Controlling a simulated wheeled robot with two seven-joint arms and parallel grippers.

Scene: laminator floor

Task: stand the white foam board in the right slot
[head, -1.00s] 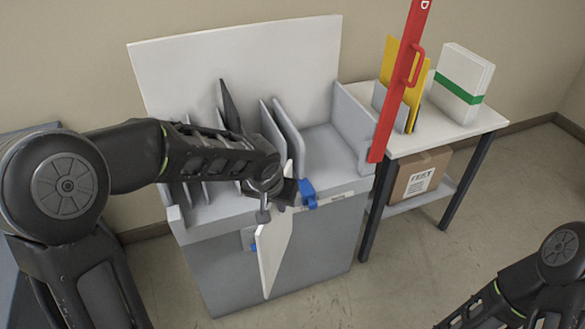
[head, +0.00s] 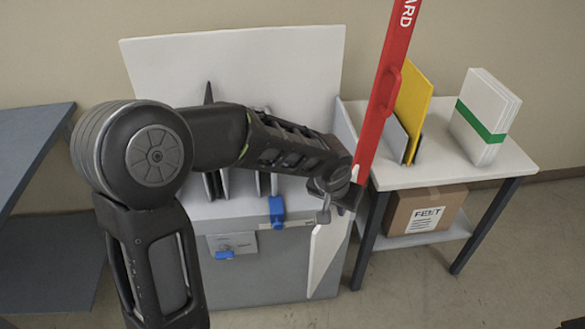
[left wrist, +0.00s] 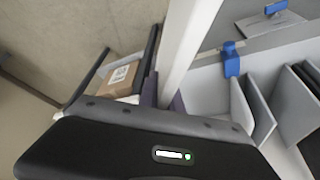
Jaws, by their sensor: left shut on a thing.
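My left gripper (head: 338,194) is shut on the white foam board (head: 328,250). The board hangs below the jaws, tilted, in front of the grey cabinet's right front side. In the left wrist view the board (left wrist: 188,45) is a pale strip running up from the jaws. The slotted rack (head: 235,208) sits on top of the cabinet, mostly hidden by my left arm in the head view. Its grey dividers (left wrist: 262,112) show at the right of the left wrist view, with the board outside the slots.
A red bar (head: 392,75) with a handle stands just right of my left gripper. A blue clamp (head: 277,211) is on the cabinet's front edge. A side table (head: 470,168) holds yellow and white boards, with a cardboard box (head: 425,210) below. The floor in front is clear.

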